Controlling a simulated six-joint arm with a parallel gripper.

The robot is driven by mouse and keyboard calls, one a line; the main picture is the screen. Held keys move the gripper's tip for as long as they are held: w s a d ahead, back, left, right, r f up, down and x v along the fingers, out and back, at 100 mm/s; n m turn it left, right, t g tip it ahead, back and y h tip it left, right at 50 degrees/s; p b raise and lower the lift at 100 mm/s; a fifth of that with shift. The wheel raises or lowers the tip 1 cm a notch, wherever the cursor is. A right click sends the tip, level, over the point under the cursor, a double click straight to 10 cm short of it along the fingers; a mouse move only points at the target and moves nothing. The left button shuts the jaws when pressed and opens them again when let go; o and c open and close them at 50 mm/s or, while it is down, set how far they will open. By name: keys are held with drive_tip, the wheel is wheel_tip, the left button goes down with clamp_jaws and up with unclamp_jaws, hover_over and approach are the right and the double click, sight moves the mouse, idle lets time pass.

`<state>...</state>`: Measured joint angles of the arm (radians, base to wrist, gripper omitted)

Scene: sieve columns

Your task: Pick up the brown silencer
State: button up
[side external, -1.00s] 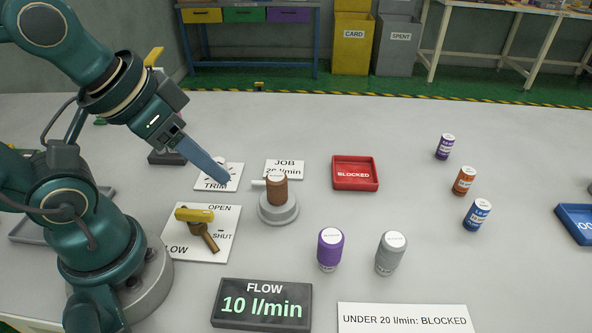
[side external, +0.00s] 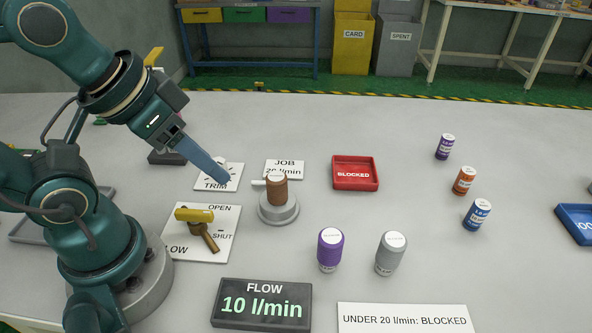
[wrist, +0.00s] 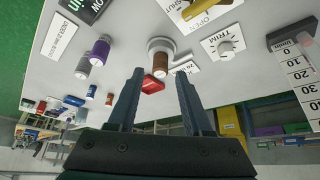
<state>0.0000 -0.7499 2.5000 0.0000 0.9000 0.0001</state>
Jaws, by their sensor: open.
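The brown silencer (side external: 277,190) stands upright on a round grey base (side external: 279,212) with a pale side stub, left of centre in the side view. In the wrist view the brown silencer (wrist: 159,64) shows beyond the fingertips, between them but apart from both. My gripper (side external: 226,181) is to the left of the silencer and above the table in the side view. In the wrist view my gripper (wrist: 158,78) has its two fingers spread, with nothing between them.
A purple silencer (side external: 330,249) and a grey one (side external: 390,253) stand in front. A red BLOCKED tray (side external: 355,186) is behind to the right. A yellow-handled valve (side external: 196,215) is near my arm. The flow display (side external: 262,304) reads 10 l/min. Small labelled cylinders (side external: 464,181) stand right.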

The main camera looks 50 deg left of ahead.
idle(0.4)
drive_tip(key=o, duration=0.5)
drive_tip(key=shift+c, duration=0.2)
drive_tip(key=m+g+h, duration=0.1)
drive_tip(key=m, duration=0.4)
approach(275, 176)
drive_tip(key=w+d+f, duration=0.1)
drive_tip(key=w+d, duration=0.1)
drive_tip(key=shift+n+g, duration=0.3)
drive_tip(key=shift+g, duration=0.3)
drive_tip(key=f, duration=0.1)
drive_tip(key=a+f, duration=0.1)
drive_tip(key=w+f, duration=0.1)
drive_tip(key=shift+a+f, duration=0.2)
drive_tip(key=shift+f, duration=0.15)
drive_tip(key=shift+s+f, duration=0.1)
drive_tip(key=shift+f, duration=0.5)
drive_tip(key=shift+x, duration=2.25)
